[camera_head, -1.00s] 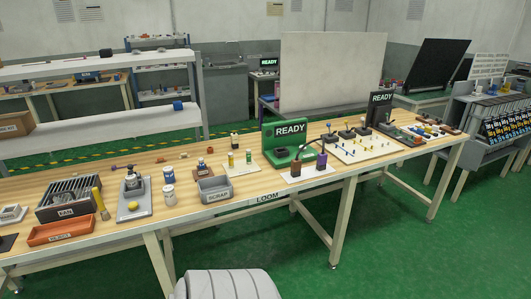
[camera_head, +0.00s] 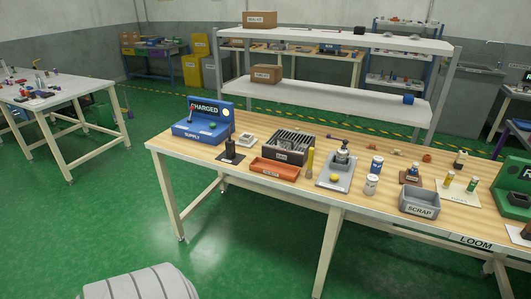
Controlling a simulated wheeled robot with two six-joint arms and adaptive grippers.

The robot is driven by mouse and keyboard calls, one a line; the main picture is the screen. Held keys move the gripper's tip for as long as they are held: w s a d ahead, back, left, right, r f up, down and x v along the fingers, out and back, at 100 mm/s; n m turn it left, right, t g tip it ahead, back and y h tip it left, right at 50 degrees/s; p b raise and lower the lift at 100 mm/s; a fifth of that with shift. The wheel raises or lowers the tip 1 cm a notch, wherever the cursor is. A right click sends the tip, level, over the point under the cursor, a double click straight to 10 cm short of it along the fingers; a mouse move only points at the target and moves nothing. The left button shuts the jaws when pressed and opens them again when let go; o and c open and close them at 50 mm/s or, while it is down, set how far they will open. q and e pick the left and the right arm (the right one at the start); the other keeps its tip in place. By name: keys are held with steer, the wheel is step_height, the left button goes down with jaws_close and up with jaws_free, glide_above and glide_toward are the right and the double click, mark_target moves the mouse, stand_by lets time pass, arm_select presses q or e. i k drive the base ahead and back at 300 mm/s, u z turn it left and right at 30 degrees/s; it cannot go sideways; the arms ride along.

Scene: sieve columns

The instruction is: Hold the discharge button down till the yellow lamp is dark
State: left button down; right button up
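The blue supply unit (camera_head: 203,131) stands at the left end of the long wooden bench, marked SUPPLY on its front. Its upright panel reads CHARGED. A round pale-yellow lamp (camera_head: 226,114) at the panel's right side looks bright. A small green knob or button (camera_head: 212,125) sits on the unit, and a red-topped lever (camera_head: 192,113) stands at its left. Which part is the discharge button cannot be read at this size. Neither of my grippers is in view.
In front of the unit is a black device on a dark mat (camera_head: 231,153). To the right are a FAN box (camera_head: 288,147), an orange tray (camera_head: 274,169) and a SCRAP bin (camera_head: 419,202). The green floor before the bench's left end is clear.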

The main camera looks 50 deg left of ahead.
mark_target(334, 177)
steer(key=u, duration=0.3)
steer(key=i, duration=1)
